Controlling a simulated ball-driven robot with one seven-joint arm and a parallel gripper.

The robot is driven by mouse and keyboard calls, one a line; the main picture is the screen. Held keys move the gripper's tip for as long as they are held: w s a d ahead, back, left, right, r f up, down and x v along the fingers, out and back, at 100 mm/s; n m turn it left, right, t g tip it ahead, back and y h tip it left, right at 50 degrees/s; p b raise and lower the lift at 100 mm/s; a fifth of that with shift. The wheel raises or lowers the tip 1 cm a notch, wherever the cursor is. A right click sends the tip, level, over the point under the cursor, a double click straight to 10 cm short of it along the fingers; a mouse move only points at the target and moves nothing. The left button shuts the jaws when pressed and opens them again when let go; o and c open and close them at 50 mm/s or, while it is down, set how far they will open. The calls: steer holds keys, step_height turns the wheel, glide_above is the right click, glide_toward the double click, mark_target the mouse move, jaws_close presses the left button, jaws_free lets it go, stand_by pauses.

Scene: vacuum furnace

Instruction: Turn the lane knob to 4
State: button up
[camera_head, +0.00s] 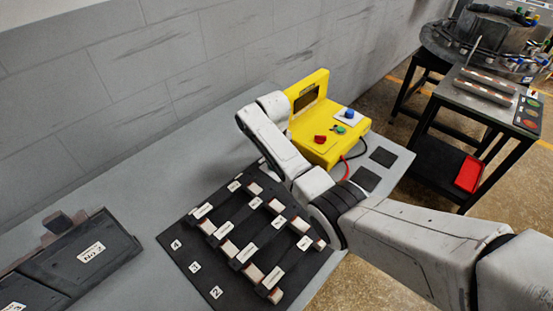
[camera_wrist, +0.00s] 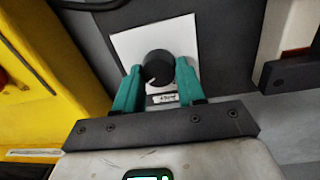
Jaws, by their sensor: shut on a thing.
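In the wrist view a round black knob (camera_wrist: 157,64) sits on a white square plate (camera_wrist: 125,46) on a dark panel. A small pale mark shows at the knob's lower left edge. A small label (camera_wrist: 164,99) lies below the knob, too blurred to read. My gripper (camera_wrist: 160,80) has its two teal fingers on either side of the knob, shut on it. No scale numbers are legible around the knob. In the head view my arm reaches to the left of the yellow box, and the gripper and knob are hidden.
A yellow box (camera_head: 317,146) with red, green and blue controls stands close to my wrist. A black board with white labels (camera_head: 178,262) lies on the grey table in front. A dark case (camera_head: 55,262) is at the left. A grey wall (camera_head: 150,80) stands behind.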

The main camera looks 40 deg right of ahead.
steer(key=shift+w+r, duration=0.1)
stand_by(0.3)
steer(key=o, duration=1.1)
steer(key=shift+c, duration=0.2)
step_height(320, 180, up, 11)
steer(key=b, duration=0.1)
steer(key=shift+a, duration=0.3)
steer(key=shift+f, duration=0.2)
